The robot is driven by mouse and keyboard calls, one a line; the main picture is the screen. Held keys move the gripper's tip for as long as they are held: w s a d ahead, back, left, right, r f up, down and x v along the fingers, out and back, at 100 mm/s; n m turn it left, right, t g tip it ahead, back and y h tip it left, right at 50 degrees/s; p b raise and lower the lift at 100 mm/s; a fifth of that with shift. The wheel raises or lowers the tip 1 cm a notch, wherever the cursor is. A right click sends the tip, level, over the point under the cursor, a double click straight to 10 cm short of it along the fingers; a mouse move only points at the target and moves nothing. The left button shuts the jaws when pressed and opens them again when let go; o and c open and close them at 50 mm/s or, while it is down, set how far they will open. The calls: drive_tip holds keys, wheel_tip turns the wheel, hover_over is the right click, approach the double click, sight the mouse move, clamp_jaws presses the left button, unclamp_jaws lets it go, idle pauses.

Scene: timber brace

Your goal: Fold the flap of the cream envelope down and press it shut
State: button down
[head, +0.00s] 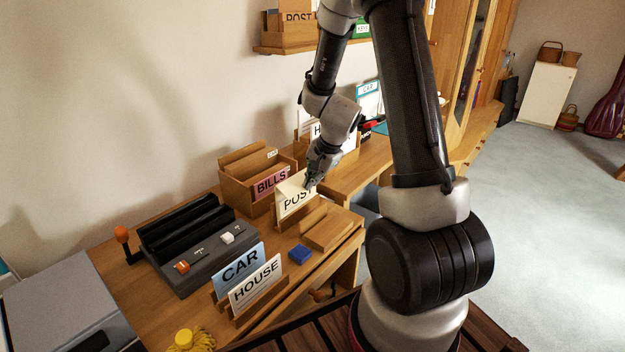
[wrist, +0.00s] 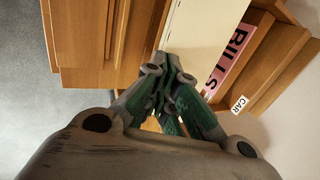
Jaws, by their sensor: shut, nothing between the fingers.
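The cream envelope (head: 292,190), lettered POST, stands upright among wooden holders in the middle of the desk. Its cream face also fills the top centre of the wrist view (wrist: 204,28). My gripper (head: 308,186) is at the envelope's upper right edge, pointing down, and covers part of it. In the wrist view the fingers of my gripper (wrist: 170,72) come together with nothing between them, at the cream surface's lower end. I cannot tell whether they touch it. The flap cannot be told apart from the body clearly.
CAR (head: 240,268) and HOUSE (head: 256,284) cards stand nearer. A grey device (head: 205,255) is at left.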

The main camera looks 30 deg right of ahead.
sight(297, 196)
drive_tip(key=shift+f, duration=0.15)
drive_tip(key=shift+x, duration=1.8)
drive_tip(key=shift+f, duration=0.1)
drive_tip(key=shift+d+r, duration=0.1)
drive_tip(key=shift+r, duration=0.7)
